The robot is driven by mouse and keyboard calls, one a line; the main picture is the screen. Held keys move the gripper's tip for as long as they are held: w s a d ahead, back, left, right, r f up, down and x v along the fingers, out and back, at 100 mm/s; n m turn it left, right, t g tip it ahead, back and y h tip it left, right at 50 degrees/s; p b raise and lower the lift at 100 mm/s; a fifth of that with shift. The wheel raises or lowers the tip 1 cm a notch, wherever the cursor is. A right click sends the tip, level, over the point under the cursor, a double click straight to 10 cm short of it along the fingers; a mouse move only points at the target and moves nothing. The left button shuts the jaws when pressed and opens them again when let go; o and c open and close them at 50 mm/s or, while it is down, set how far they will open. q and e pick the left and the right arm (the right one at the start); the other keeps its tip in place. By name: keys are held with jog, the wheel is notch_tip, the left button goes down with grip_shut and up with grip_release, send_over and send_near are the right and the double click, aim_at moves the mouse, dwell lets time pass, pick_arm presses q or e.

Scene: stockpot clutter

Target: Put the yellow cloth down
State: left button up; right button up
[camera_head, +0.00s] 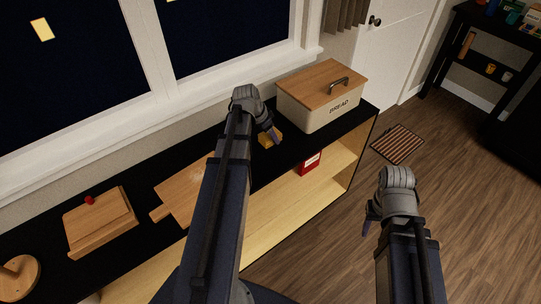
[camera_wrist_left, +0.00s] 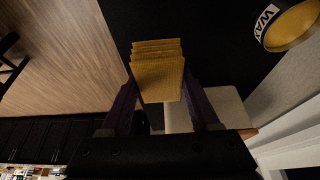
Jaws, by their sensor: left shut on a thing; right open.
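The yellow cloth (camera_head: 265,141), a folded stack in the left wrist view (camera_wrist_left: 157,80), is between the fingers of my left gripper (camera_head: 272,134). The left gripper is shut on it, with its fingers at the cloth's two sides in the left wrist view (camera_wrist_left: 161,98). The cloth is over the black counter top (camera_head: 288,148), just left of the bread box. I cannot tell whether it touches the counter. My right gripper (camera_head: 369,222) is open and empty, over the floor in front of the shelf unit; its fingers show only in part.
A cream bread box (camera_head: 318,110) with a wooden lid stands at the counter's right end. A cutting board (camera_head: 183,190) and a wooden box with a red knob (camera_head: 101,222) lie to the left. A red box (camera_head: 310,163) is on the shelf below. A lettered tin (camera_wrist_left: 286,24) shows in the wrist view.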

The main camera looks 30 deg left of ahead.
aim_at(262, 139)
pick_arm(q)
jog(key=shift+f+b, duration=3.95)
jog(key=shift+f, duration=0.5)
jog(key=shift+f, duration=0.2)
jog(key=o, duration=1.2)
jog(key=shift+r, duration=0.1)
jog(key=shift+s+r+p, duration=0.2)
jog(key=shift+r+p, duration=0.35)
jog(key=shift+r, duration=0.15)
jog(key=p+v, duration=1)
jog(key=v, duration=0.1)
jog(key=shift+f, duration=0.1)
